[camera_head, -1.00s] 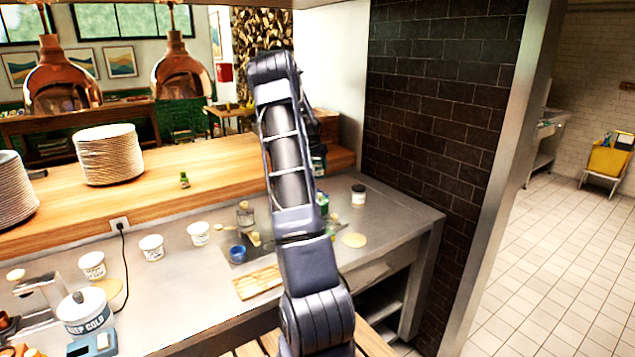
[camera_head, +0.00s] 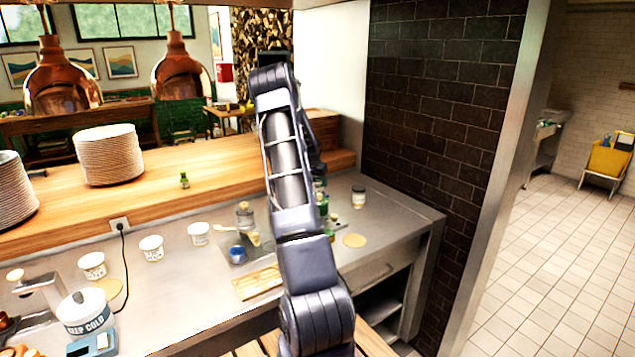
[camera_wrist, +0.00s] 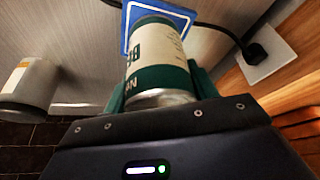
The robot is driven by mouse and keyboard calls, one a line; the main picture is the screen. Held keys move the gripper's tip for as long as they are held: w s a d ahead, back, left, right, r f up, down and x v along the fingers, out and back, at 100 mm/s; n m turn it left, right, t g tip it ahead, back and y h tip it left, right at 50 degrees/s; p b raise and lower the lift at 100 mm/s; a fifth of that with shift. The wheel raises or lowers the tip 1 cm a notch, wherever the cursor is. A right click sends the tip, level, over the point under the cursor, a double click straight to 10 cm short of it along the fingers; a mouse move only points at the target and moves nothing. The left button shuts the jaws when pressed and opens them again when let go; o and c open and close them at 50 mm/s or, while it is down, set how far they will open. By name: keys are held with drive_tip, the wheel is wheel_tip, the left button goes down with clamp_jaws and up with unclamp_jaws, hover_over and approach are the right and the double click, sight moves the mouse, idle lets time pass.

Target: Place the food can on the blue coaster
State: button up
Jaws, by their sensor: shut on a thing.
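The food can (camera_wrist: 158,62) has a cream and green label and shows in the wrist view. My gripper (camera_wrist: 160,80) is shut on it, with a green finger on each side. The blue coaster (camera_wrist: 128,25) has a pale border and shows just past the can's far end. The can covers most of its middle. I cannot tell whether the can touches it. In the head view my arm hides the coaster and most of the gripper, and I cannot make out the held can clearly.
In the wrist view a pale jar (camera_wrist: 28,88) stands at the left, and a plugged-in socket (camera_wrist: 262,60) and black cord lie at the right. In the head view, a dark-lidded jar (camera_head: 358,197), round tan mat (camera_head: 354,241), blue cup (camera_head: 238,255) and wooden board (camera_head: 256,283) occupy the counter.

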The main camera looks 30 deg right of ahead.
drive_tip(key=shift+f, duration=0.1)
drive_tip(key=o, duration=1.3)
drive_tip(key=v, duration=1.2)
drive_tip(key=s+a+r+n+t+y, duration=0.1)
drive_tip(key=s+a+r+n, duration=0.1)
drive_tip(key=s+a+r, duration=0.55)
drive_tip(key=s+a+r+n+y, duration=0.15)
drive_tip(key=s+a, duration=0.25)
drive_tip(key=a, duration=0.6)
drive_tip(key=s+a+r+n+t+y, duration=0.1)
drive_tip(key=s+a+r+n, duration=0.1)
drive_tip(key=s+a+r, duration=0.5)
drive_tip(key=s+a+f+n, duration=0.1)
drive_tip(key=s+a+n, duration=0.2)
drive_tip(key=s+a, duration=0.5)
drive_tip(key=s+a+f+n, duration=0.1)
drive_tip(key=s+a+n, duration=0.3)
drive_tip(key=s+a, duration=0.5)
drive_tip(key=s, duration=0.7)
drive_tip(key=shift+f+t, duration=0.2)
drive_tip(key=shift+t, duration=0.1)
